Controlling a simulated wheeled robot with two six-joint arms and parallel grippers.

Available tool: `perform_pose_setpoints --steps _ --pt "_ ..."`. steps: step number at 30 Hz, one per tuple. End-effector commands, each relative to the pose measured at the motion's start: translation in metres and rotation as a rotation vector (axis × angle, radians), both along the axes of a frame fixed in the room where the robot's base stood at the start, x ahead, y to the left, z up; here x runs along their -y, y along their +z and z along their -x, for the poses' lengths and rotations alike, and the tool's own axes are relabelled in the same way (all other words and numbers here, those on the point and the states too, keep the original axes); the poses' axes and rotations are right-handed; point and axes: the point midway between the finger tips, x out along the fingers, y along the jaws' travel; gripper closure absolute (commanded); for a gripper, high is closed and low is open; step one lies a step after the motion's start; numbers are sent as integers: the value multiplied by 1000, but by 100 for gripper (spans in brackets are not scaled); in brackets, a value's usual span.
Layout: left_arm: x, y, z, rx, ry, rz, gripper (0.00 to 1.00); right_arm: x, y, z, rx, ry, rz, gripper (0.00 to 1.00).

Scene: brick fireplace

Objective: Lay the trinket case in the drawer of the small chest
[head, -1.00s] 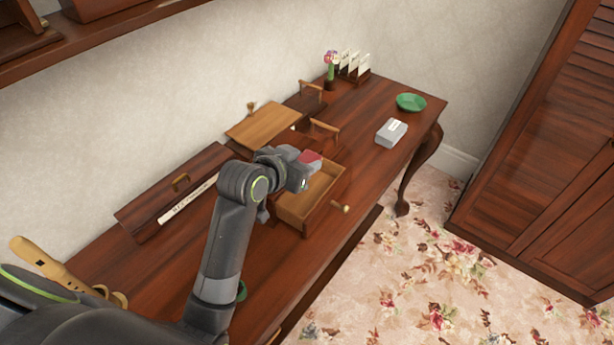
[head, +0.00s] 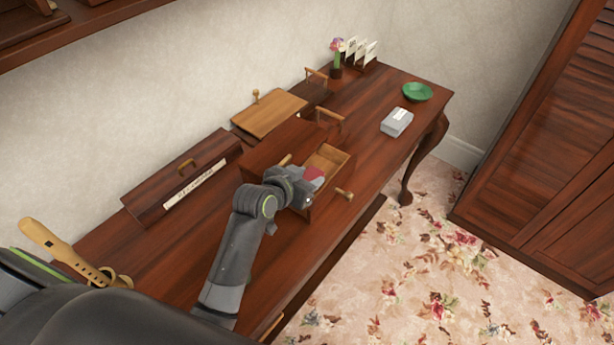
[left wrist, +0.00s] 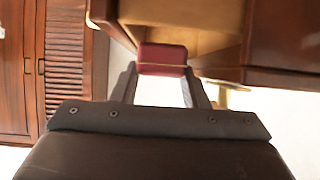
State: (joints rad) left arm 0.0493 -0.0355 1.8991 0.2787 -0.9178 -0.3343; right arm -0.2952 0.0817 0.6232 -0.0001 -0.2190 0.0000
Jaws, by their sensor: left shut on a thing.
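The trinket case is a small dark-red box (head: 314,173) with a thin gold line around it in the left wrist view (left wrist: 162,60). My left gripper (head: 304,186) is shut on it, a finger on each side. The small chest (head: 285,142) stands on the desk with its drawer (head: 327,160) pulled out, pale wood inside. The case overlaps the near left part of the drawer in the head view; I cannot tell whether it is above the rim or inside. The visible drawer interior looks empty. My right gripper is not in view.
The drawer's knob (head: 345,194) sticks out at the front. A wooden lid-like board (head: 270,112), a dark box with a label (head: 182,178), a grey box (head: 397,121) and a green bowl (head: 417,92) stand on the desk.

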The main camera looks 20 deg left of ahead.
Motion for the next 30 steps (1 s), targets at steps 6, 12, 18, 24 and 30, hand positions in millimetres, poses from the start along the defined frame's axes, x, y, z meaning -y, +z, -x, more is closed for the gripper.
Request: perform_pose_setpoints --steps 6,12,18,24,30 --pt "0 -7 0 0 0 0 82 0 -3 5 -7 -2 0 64" --pt "0 -11 0 1 0 -1 82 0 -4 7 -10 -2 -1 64" --pt "0 -11 0 0 0 0 51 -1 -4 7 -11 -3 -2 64" --pt "0 -10 0 0 0 0 51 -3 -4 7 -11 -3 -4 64" --pt "-2 4 4 0 1 0 51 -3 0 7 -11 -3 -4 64"
